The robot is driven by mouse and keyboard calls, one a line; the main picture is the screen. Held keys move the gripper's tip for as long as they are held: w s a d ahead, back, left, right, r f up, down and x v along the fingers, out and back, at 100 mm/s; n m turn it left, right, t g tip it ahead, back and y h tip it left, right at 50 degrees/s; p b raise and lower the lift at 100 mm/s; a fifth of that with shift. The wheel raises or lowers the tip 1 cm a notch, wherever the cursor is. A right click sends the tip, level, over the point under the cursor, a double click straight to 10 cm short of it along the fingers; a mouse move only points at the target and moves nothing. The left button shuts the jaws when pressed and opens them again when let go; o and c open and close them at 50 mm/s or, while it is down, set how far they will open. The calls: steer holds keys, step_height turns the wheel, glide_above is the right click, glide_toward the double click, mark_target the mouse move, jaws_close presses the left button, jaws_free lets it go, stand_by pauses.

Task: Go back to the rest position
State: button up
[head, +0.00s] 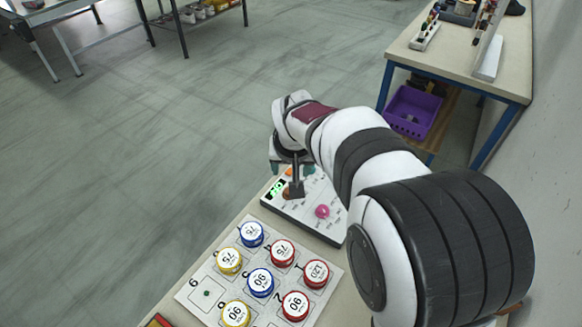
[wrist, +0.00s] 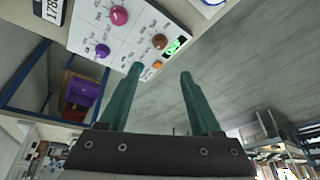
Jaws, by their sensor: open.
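My gripper (head: 293,180) hangs over the far end of a white control panel (head: 283,210) in the head view, partly hidden by my wrist. In the wrist view my gripper (wrist: 162,73) shows two green fingers, spread apart with nothing between them. The panel (wrist: 90,38) is beyond the fingertips there, with a pink knob (wrist: 119,15), a purple knob (wrist: 102,51), a brown knob (wrist: 160,41), an orange button (wrist: 157,65) and a lit green display (wrist: 174,47). I cannot tell whether a finger touches the panel.
A white numbered board (head: 198,290) with several red, blue and yellow round tins lies near the panel. A side table (head: 455,60) at right holds small items, with a purple crate (head: 412,112) below. Another table (head: 90,35) stands far left. The floor between is clear.

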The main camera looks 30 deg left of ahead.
stand_by(0.3)
steer(key=s+d+r+m+g+h, duration=0.1)
steer(key=s+d+r+m, duration=0.2)
steer(key=d, duration=0.9)
steer(key=s+d+r+m+g+h, duration=0.1)
steer(key=s+d+r+m, duration=0.15)
steer(key=d, duration=0.85)
steer(key=s+d+f+m+g, duration=0.1)
steer(key=s+d+m, duration=0.2)
steer(key=s+d, duration=0.2)
steer(key=s+d+f+m+y, duration=0.1)
steer(key=s+d+m, duration=0.2)
steer(key=s, duration=0.9)
steer(key=shift+s+d+f+g, duration=0.15)
steer(key=shift+d+f+g, duration=0.2)
steer(key=shift+d, duration=0.5)
steer(key=shift+r, duration=0.1)
